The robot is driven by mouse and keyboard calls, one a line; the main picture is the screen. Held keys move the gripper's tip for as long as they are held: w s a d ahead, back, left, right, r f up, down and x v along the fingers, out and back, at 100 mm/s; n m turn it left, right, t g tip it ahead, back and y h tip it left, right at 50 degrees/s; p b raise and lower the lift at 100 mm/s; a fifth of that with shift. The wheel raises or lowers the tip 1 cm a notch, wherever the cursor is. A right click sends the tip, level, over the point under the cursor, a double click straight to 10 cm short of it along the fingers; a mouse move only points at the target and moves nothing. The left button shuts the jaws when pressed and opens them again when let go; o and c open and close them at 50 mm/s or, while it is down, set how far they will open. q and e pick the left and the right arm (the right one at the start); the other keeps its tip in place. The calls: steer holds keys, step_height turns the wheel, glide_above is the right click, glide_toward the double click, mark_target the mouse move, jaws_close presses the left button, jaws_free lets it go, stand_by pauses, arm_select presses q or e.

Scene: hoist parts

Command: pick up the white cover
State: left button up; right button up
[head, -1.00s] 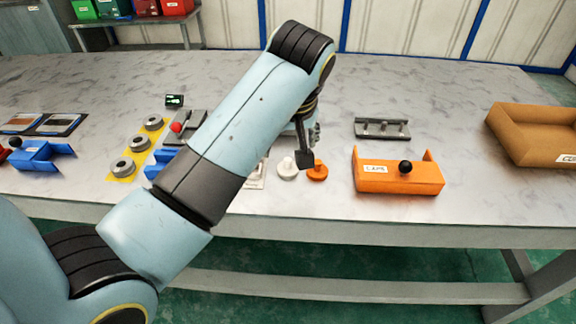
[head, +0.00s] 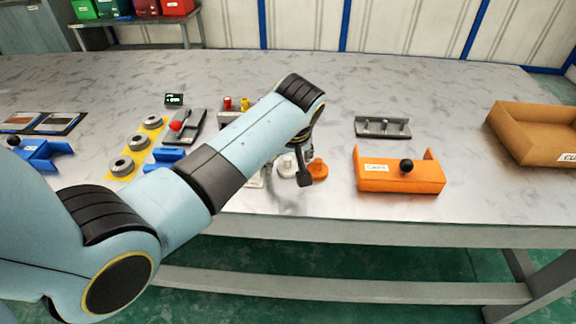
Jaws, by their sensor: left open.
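The white cover (head: 286,166) is a small round piece with a knob, lying near the front edge of the table. My left gripper (head: 302,176) is low over the table at the cover's right side, pointing down. It partly hides the cover, and I cannot tell whether it touches it. Its jaws are open, though the arm hides part of them. An orange cover (head: 319,169) of like shape sits just right of the gripper. My right gripper is not in view.
An orange labelled holder with a black knob (head: 400,172) stands to the right, with a grey pegged rack (head: 383,128) behind it. A cardboard box (head: 535,135) is at the far right. Grey rings on a yellow mat (head: 123,178) and blue parts lie left. The table's back is clear.

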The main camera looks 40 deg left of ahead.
arm_select(q)
steer(key=c, duration=1)
steer(key=shift+r, duration=0.15)
